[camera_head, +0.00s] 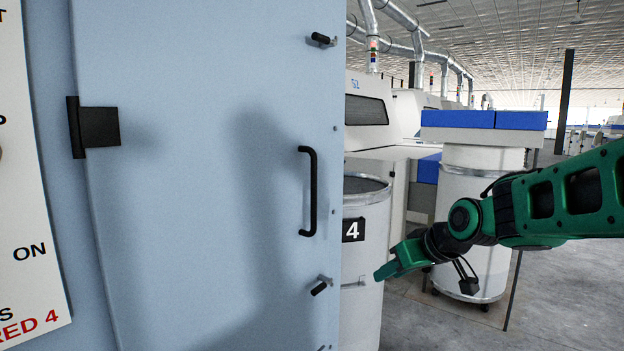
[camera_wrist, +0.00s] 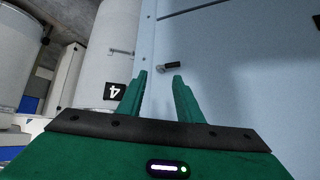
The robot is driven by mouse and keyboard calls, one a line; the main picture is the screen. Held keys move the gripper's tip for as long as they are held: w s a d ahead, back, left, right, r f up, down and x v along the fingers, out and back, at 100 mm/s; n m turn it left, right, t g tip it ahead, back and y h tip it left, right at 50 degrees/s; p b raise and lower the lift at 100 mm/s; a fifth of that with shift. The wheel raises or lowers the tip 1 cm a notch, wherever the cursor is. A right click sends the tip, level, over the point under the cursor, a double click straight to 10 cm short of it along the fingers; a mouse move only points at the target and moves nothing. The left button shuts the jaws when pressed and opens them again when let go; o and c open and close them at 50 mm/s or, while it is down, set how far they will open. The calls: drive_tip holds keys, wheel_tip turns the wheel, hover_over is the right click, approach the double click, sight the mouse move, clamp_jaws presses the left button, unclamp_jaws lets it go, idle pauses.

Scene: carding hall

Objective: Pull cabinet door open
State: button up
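The light-blue cabinet door (camera_head: 210,190) fills the left half of the head view and looks shut. Its black bar handle (camera_head: 310,191) stands upright near the door's right edge. A small black latch (camera_head: 320,288) sits below the handle and another (camera_head: 322,39) near the top. My green gripper (camera_head: 382,274) is right of the door's edge, lower than the handle and apart from it. In the wrist view the gripper (camera_wrist: 160,76) has its two fingers spread with nothing between them. There the door (camera_wrist: 235,65) is ahead with one latch (camera_wrist: 170,66); the bar handle is not visible.
A black hinge (camera_head: 97,127) is on the door's left side. A white can marked 4 (camera_head: 366,275) stands close behind my gripper. Another white can (camera_head: 480,190) with blue-edged boxes (camera_head: 484,127) on top stands further right. Grey floor (camera_head: 560,300) is open at right.

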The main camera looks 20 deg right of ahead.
drive_tip(key=w+a+r+n+t+y, duration=0.25)
drive_tip(key=w+a+r+t, duration=0.2)
drive_tip(key=w+r, duration=0.4)
drive_tip(key=n+t+y, duration=0.2)
drive_tip(key=t+y, duration=0.1)
drive_tip(key=y, duration=0.1)
approach(316, 175)
drive_tip(key=shift+m+h, duration=0.25)
drive_tip(key=x, duration=1.1)
drive_tip(key=shift+s+a+r, duration=0.1)
